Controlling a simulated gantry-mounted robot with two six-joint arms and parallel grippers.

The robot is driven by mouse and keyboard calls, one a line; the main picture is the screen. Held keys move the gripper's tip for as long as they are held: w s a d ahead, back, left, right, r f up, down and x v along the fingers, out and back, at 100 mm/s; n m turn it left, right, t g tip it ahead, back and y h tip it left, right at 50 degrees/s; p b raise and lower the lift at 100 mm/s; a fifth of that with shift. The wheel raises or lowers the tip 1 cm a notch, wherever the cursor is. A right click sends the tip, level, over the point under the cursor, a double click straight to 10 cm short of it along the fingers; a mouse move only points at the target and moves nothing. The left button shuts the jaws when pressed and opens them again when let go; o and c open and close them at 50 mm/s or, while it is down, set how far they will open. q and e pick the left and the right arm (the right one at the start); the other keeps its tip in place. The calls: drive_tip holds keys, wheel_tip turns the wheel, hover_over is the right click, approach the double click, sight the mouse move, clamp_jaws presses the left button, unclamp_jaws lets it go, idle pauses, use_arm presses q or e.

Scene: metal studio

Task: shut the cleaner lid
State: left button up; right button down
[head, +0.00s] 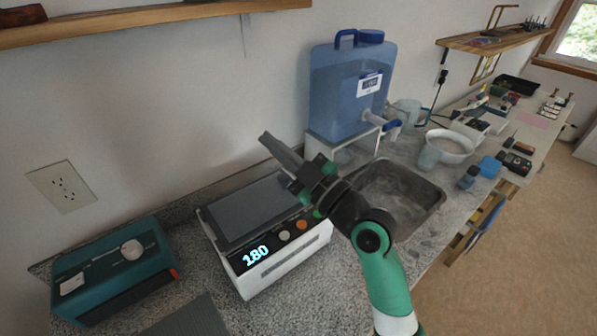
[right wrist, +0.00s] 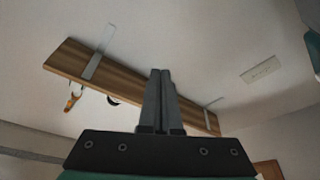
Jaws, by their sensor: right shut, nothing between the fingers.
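The cleaner (head: 275,262) is a white box with a black front panel, a lit "180" display and small knobs, on the counter in the head view. Its dark grey lid (head: 250,212) lies about flat over the top, with no clear gap showing; my right gripper hides its right back corner. My right gripper (head: 268,140) is above the back of the cleaner, its fingers together and empty, pointing up and left toward the wall. The fingers also show together in the right wrist view (right wrist: 160,75). My left gripper is not in view.
A teal box (head: 115,270) stands left of the cleaner. A blue water jug (head: 345,95) on a white stand is behind right, and a metal sink (head: 415,195) is to the right. A wooden shelf (head: 150,15) is on the wall above; a shelf also shows in the right wrist view (right wrist: 130,85).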

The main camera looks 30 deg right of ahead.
drive_tip(key=a+f+v, duration=0.1)
drive_tip(key=v, duration=0.8)
drive_tip(key=shift+s, duration=0.3)
drive_tip(key=shift+a+f, duration=0.1)
drive_tip(key=shift+a, duration=0.05)
